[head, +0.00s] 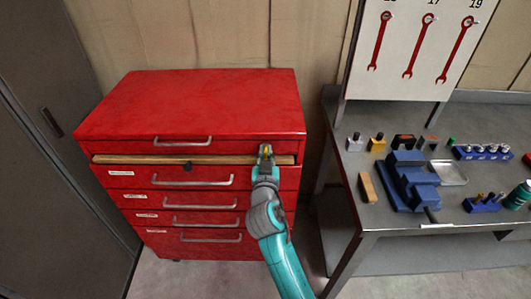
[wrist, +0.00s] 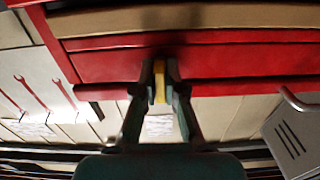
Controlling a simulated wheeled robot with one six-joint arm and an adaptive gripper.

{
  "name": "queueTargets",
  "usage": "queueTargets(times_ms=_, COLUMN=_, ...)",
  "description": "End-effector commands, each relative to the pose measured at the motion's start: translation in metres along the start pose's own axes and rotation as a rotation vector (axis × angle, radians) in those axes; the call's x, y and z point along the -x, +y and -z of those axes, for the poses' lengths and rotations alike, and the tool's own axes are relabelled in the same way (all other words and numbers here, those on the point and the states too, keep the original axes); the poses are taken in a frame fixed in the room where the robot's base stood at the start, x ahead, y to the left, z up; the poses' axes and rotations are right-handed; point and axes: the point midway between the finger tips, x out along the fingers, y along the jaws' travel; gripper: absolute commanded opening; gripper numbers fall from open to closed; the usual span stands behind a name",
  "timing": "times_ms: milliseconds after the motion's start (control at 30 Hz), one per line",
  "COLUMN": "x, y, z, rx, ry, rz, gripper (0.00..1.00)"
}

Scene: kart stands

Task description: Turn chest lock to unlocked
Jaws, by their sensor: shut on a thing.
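The red chest (head: 200,107) stands against the back wall in the head view, with several silver-handled drawers. Its red front also fills the upper part of the wrist view (wrist: 230,64). My gripper (head: 266,151) is at the upper right of the chest's front, by the right end of the wooden strip. In the wrist view my gripper (wrist: 160,75) is shut on a small yellow piece (wrist: 160,82), which touches both fingers. The yellow piece may be the chest lock's key or knob. My fingers hide most of it, so its turn angle cannot be told.
A grey workbench (head: 400,225) with a blue vise (head: 408,180) and several tools stands close on the right. A dark cabinet (head: 50,170) stands at left.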

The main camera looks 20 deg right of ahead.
Motion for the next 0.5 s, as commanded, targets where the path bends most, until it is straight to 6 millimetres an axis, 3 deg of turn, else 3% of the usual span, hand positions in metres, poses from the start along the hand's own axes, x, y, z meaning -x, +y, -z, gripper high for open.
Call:
queueTargets(times_ms=167, x=0.0004, y=-0.0001, z=-0.0019, rx=0.000, ry=-0.004, rz=0.000, gripper=0.00)
queueTargets(times_ms=200, x=0.0004, y=-0.0001, z=-0.0019, rx=0.000, ry=-0.004, rz=0.000, gripper=0.17)
queueTargets(times_ms=233, x=0.0004, y=-0.0001, z=-0.0019, rx=0.000, ry=-0.004, rz=0.000, gripper=0.21)
queueTargets(times_ms=500, x=0.0004, y=-0.0001, z=-0.0008, rx=0.000, ry=-0.002, rz=0.000, gripper=0.21)
